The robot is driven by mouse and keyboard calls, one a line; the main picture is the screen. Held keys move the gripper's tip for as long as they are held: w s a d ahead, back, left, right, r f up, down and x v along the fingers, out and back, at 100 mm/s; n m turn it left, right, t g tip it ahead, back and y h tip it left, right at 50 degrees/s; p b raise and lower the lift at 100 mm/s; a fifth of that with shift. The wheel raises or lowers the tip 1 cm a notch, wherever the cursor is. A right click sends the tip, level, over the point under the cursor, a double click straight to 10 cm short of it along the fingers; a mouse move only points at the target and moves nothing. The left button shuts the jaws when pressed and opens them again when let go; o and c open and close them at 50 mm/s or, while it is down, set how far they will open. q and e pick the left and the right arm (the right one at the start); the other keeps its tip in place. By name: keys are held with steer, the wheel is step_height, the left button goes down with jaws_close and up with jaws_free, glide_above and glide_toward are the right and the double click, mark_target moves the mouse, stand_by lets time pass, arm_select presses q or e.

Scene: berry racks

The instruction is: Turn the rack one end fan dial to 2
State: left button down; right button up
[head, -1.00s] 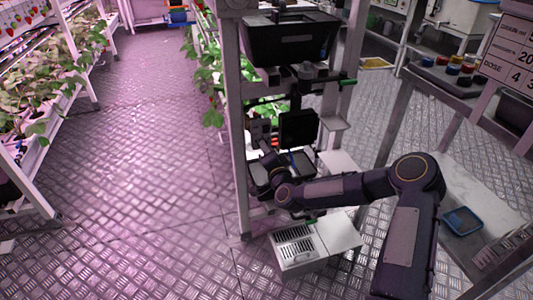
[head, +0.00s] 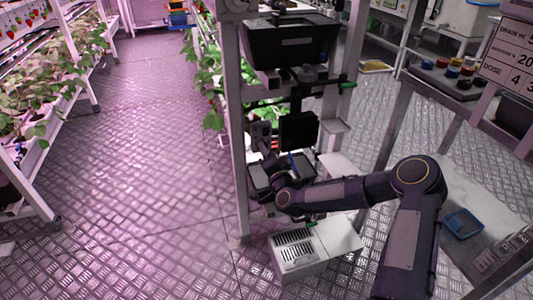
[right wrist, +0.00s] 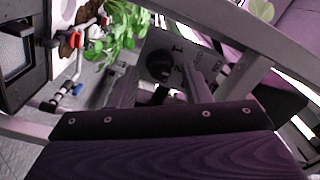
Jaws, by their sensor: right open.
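The fan dial (right wrist: 160,65) is a round black knob on a grey panel (right wrist: 182,52) with white marks, at the upper middle of the right wrist view. Its pointer setting is too small to read. My right gripper (right wrist: 161,88) is open and empty, its two grey fingers to the left and right of the dial's lower part in the picture. I cannot tell whether they touch it. In the head view my right gripper (head: 262,162) is small and dark beside the rack post (head: 240,130). My left gripper is not in view.
A black tank (head: 290,42) sits on the rack above my right arm, with a black screen box (head: 298,130) below. A vented grey box (head: 296,250) is on the floor. Pipes with a blue valve (right wrist: 77,89) and leaves (right wrist: 120,25) are close to the left finger.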

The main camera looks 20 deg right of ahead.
steer(key=s, duration=0.7)
steer(key=shift+s+d+p, duration=0.15)
steer(key=shift+d+p, duration=0.05)
steer(key=shift+p, duration=0.25)
